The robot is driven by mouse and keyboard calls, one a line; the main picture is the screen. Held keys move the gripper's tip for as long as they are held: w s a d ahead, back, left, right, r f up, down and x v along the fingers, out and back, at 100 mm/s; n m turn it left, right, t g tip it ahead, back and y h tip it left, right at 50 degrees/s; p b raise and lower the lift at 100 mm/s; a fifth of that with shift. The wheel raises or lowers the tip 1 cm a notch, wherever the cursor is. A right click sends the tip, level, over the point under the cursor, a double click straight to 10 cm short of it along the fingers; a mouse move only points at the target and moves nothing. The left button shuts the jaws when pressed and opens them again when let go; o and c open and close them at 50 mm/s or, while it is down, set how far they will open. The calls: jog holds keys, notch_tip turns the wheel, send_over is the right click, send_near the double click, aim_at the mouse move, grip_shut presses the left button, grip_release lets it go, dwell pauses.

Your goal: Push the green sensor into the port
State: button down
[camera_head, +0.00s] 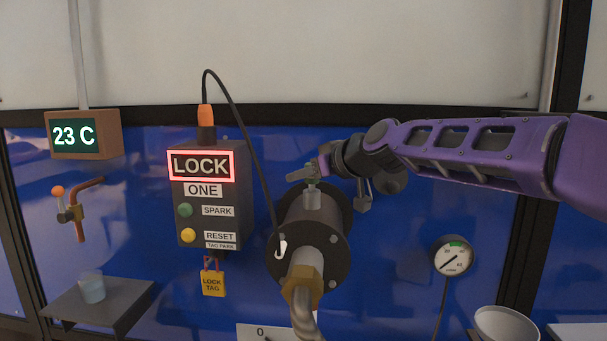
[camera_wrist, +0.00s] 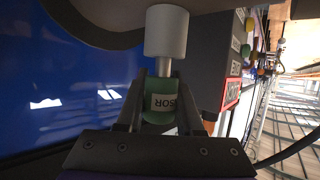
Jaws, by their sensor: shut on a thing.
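The green sensor (camera_wrist: 160,106) shows in the wrist view, with a white label whose visible letters read "SOR". My gripper (camera_wrist: 161,76) is shut on it, one finger on each side. A thin metal probe runs from the sensor to the light grey cylindrical port (camera_wrist: 166,32) and meets its end. How deep the probe sits inside cannot be told. A length of bare probe shows between the green body and the port. In the head view the port (camera_head: 313,200) stands on top of the dark flanged cylinder, with my gripper (camera_head: 304,173) just above it; the sensor is hidden there.
The dark cylinder (camera_head: 292,225) carries a brass nut (camera_head: 302,287) and pipe. A control box (camera_head: 210,228) with a lit LOCK sign (camera_head: 201,166) stands left, with a black cable (camera_head: 236,103) looping from its top. A gauge (camera_head: 453,257) is at right. A shelf (camera_head: 120,306) is lower left.

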jog(key=shift+f, duration=0.75)
jog(key=shift+c, duration=2.4)
grip_release()
jog(key=shift+v, duration=0.85)
jog(key=p+v, duration=0.1)
jog(key=v, duration=1.4)
jog(key=shift+s+d+r, duration=0.15)
jog(key=shift+s+d, duration=0.05)
jog(key=shift+d, duration=0.05)
